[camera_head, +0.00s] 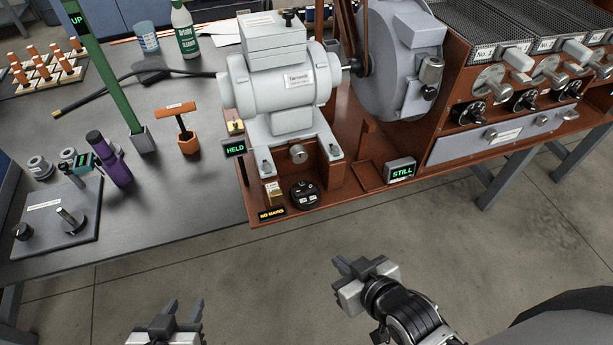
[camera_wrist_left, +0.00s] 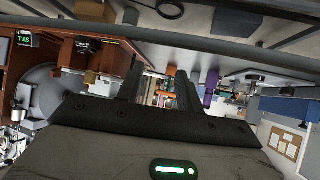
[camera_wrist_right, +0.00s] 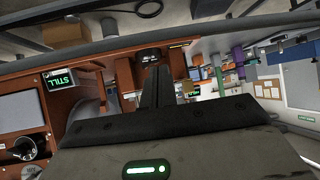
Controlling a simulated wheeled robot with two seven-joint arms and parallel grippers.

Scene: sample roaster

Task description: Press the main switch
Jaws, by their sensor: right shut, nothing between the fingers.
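The roaster's brown base carries a small brass switch-like part (camera_head: 273,190) and a round black control (camera_head: 305,195) at its front left corner. A sign reading NO MAINS (camera_head: 271,214) sits just below them. I cannot tell for certain which of the two is the main switch. The black control also shows beyond the fingers in the right wrist view (camera_wrist_right: 148,56). My right gripper (camera_head: 352,264) is shut and empty, in front of the base and apart from it. My left gripper (camera_head: 184,308) is open and empty, lower left, in front of the bench.
A grey motor (camera_head: 282,80) stands on the base behind the controls. A STILL sign (camera_head: 400,170) and a HELD sign (camera_head: 234,148) flank that area. A purple cylinder (camera_head: 109,160) and an orange-handled tool (camera_head: 186,140) stand on the dark bench. Floor in front is clear.

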